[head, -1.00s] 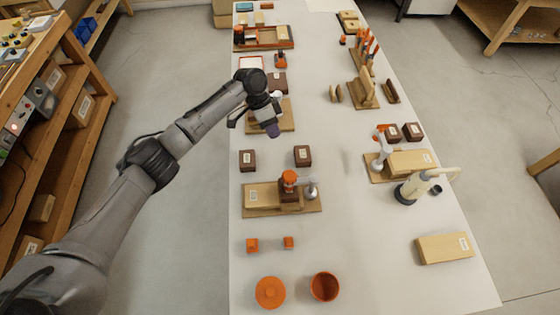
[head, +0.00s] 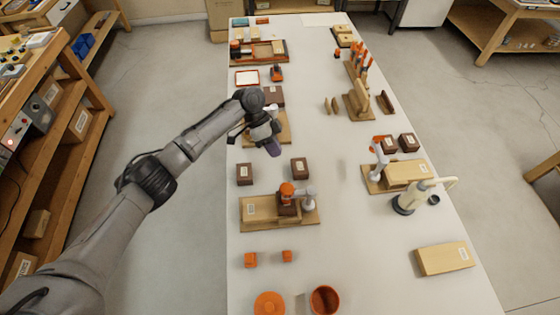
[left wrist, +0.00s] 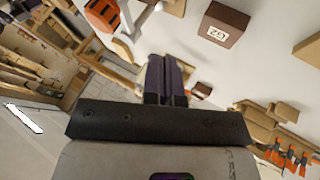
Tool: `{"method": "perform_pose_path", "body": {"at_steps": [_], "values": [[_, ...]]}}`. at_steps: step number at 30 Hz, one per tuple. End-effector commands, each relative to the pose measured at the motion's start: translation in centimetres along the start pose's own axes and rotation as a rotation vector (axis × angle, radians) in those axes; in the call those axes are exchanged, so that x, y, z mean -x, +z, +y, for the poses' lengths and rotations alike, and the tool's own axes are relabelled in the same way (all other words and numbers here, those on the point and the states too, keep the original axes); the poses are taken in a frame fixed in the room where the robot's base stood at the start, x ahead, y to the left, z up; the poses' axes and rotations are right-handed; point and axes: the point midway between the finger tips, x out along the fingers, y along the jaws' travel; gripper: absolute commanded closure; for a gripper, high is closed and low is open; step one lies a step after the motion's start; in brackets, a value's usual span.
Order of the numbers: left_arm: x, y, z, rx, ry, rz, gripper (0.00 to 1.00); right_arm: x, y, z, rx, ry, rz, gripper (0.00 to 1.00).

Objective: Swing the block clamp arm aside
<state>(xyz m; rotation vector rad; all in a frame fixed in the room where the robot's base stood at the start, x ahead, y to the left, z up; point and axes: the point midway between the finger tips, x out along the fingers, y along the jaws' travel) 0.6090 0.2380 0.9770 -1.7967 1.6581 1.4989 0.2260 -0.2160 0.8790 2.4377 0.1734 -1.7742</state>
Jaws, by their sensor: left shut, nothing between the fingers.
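My left gripper (head: 273,147) is over the left side of the bench, its purple fingers shut and empty, in front of a wooden board (head: 286,130) that the hand partly hides. Nearer stands a wooden fixture (head: 308,216) with a pale block (head: 260,211), a dark block with an orange cap (head: 287,190) and a silver post (head: 309,198). At right, another fixture has a pale block (head: 408,172) and a silver and orange clamp (head: 378,155). I cannot tell which is the block clamp. In the left wrist view the shut fingers (left wrist: 166,80) touch nothing visible. My right gripper is not in view.
Two dark labelled blocks (head: 244,174) (head: 299,168) stand between the gripper and the near fixture. The bench middle (head: 345,235) is clear.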

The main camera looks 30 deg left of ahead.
Motion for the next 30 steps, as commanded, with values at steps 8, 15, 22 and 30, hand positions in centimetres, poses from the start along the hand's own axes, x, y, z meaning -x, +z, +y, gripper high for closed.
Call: {"method": "perform_pose_path", "body": {"at_steps": [8, 15, 22, 30], "values": [[-5.3, 0.0, 0.1, 0.0, 0.004, -0.002, 1.0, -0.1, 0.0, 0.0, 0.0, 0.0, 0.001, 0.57], [-9.0, 0.0, 0.5, -0.002, 0.002, -0.002, 1.0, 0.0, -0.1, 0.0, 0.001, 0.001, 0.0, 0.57], [-10.1, 0.1, 2.6, 0.0, 0.002, -0.002, 1.0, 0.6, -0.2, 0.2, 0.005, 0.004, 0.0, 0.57], [-10.6, 0.1, 3.5, 0.001, 0.001, -0.001, 1.0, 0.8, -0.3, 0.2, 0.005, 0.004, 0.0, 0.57]]}}
